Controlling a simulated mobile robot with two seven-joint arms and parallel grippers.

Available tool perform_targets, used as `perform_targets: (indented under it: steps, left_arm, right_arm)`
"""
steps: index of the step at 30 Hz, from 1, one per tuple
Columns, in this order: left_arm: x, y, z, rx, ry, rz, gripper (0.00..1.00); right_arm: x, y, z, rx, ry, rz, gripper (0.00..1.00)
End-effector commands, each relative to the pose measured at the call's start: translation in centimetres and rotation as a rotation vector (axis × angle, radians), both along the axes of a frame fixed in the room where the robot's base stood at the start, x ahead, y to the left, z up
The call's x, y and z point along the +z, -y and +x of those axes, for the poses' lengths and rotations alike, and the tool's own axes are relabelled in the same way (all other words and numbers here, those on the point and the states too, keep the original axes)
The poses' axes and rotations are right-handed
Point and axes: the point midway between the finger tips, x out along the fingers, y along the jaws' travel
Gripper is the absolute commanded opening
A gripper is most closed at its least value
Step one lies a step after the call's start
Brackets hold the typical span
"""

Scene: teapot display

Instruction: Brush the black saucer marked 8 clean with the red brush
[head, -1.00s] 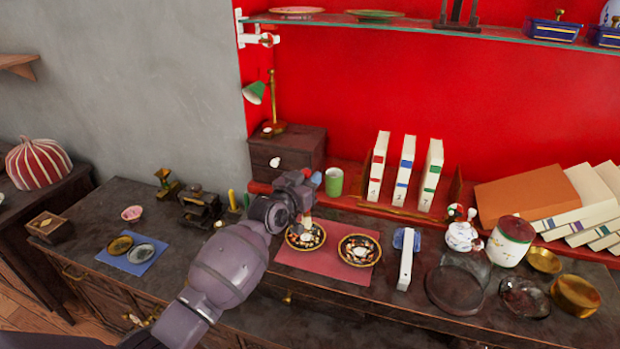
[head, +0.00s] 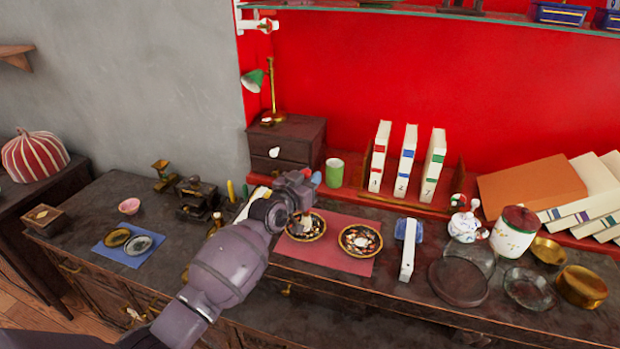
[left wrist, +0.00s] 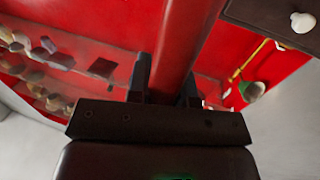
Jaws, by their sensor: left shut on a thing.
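My left gripper (head: 302,192) is shut on the red brush, whose red handle (left wrist: 184,45) shows between the fingers in the left wrist view. In the head view the gripper is just above the left black saucer (head: 318,234), and it hides part of that saucer and most of the brush. I cannot tell whether the bristles touch the saucer. A second black saucer (head: 345,249) lies to its right. I cannot read an 8 on either one. My right gripper is not in view.
A green cup (head: 334,173) and upright numbered books (head: 405,160) stand behind the mat. A white-and-blue piece (head: 407,250), a glass dome (head: 460,275) and a lidded jar (head: 512,235) stand to the right. A blue mat (head: 130,257) with two small dishes lies left.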

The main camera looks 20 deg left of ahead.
Motion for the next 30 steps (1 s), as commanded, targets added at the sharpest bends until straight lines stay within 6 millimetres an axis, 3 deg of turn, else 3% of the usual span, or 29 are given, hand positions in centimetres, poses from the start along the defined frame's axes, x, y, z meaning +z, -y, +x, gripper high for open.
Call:
perform_targets:
  steps: [9,30]
  left_arm:
    - [-0.2,0.0,0.0,0.000,0.000,0.000,0.00]
    - [-1.3,0.0,0.0,0.000,0.000,0.001,0.00]
  right_arm:
    - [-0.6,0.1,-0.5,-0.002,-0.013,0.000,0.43]
    - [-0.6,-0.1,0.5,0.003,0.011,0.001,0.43]
